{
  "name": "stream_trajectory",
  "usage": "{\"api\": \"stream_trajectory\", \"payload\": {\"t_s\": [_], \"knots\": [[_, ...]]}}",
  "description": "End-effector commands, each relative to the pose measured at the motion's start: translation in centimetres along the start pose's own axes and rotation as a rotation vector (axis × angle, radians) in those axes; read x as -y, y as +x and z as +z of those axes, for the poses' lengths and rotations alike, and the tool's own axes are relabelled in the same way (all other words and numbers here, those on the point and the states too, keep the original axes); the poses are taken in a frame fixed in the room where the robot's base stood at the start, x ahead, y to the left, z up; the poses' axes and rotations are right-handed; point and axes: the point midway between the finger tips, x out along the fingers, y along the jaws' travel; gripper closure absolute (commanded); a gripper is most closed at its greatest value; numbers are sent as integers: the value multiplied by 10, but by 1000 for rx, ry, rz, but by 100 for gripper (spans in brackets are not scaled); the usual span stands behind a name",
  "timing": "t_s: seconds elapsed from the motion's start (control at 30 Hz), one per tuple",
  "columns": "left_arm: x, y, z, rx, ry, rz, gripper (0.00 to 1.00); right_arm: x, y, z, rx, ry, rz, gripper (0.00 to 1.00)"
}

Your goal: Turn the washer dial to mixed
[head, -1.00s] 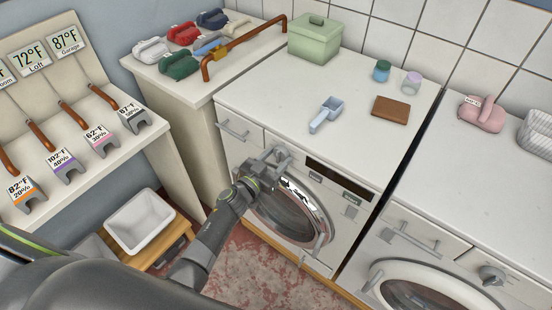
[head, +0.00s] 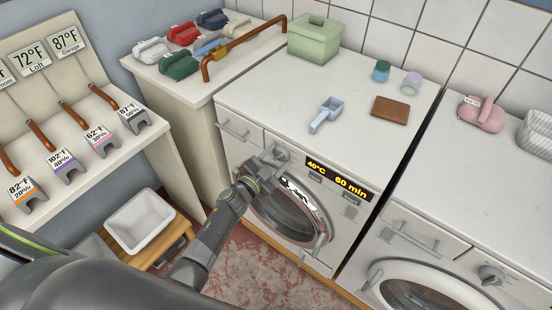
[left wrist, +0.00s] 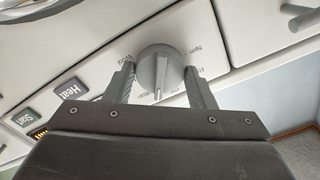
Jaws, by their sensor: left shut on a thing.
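The washer (head: 258,228) stands in the middle of the head view, with a round door and a lit display (head: 338,178) reading "40°C 60 min". Its grey dial (head: 281,155) is at the upper left of its front. My left gripper (head: 270,163) is at the dial. In the left wrist view the dial (left wrist: 160,66) sits between the fingers of my left gripper (left wrist: 160,75), which is shut on it. The dial's pale mark points down toward the palm, near a partly hidden label. The labels around it are only partly readable. My right gripper is out of view.
A blue scoop (head: 326,114), a brown block (head: 390,110) and two small jars (head: 382,70) are on the worktop. A second machine (head: 455,235) stands at right. A white basin (head: 139,222) sits on a low wooden stand at left.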

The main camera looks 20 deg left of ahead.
Motion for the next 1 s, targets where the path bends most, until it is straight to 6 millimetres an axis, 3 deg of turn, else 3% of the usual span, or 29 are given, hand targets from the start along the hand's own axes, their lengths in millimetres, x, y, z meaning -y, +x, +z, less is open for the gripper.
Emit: {"api": "stream_trajectory", "payload": {"t_s": [0.7, 1.0], "knots": [[-1, -1, 2, 1, 672, 1, 73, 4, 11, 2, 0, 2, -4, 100], [-1, -1, 2, 1, 872, 2, 73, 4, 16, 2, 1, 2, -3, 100]]}}
